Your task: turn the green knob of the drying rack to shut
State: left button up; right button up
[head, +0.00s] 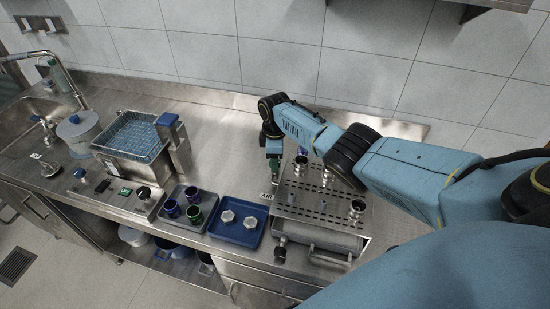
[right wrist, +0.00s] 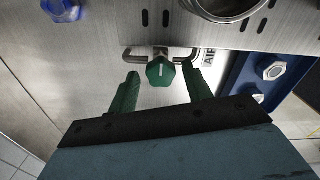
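The green knob (right wrist: 160,72) sits on a short metal pipe at the edge of the drying rack, with a white line on its face. The drying rack (head: 331,208) is a steel, perforated top with metal cups on it; part of it also shows in the right wrist view (right wrist: 205,32). My right gripper (head: 273,160) is at the rack's back left corner and hides the knob in the head view. In the right wrist view its green fingers (right wrist: 160,75) are open, one on either side of the knob, with a gap on both sides. My left gripper is not in view.
A label reading AIR (head: 266,196) is beside the knob. A blue knob (right wrist: 62,9) is further along the rack.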

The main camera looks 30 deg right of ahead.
jog(key=shift+r, duration=0.1)
jog(key=shift+r, duration=0.3)
notch_tip(320, 180, up, 13)
jog(key=shift+f+p, duration=0.2)
jog(key=shift+p, duration=0.45)
jog(key=shift+s+f, duration=0.1)
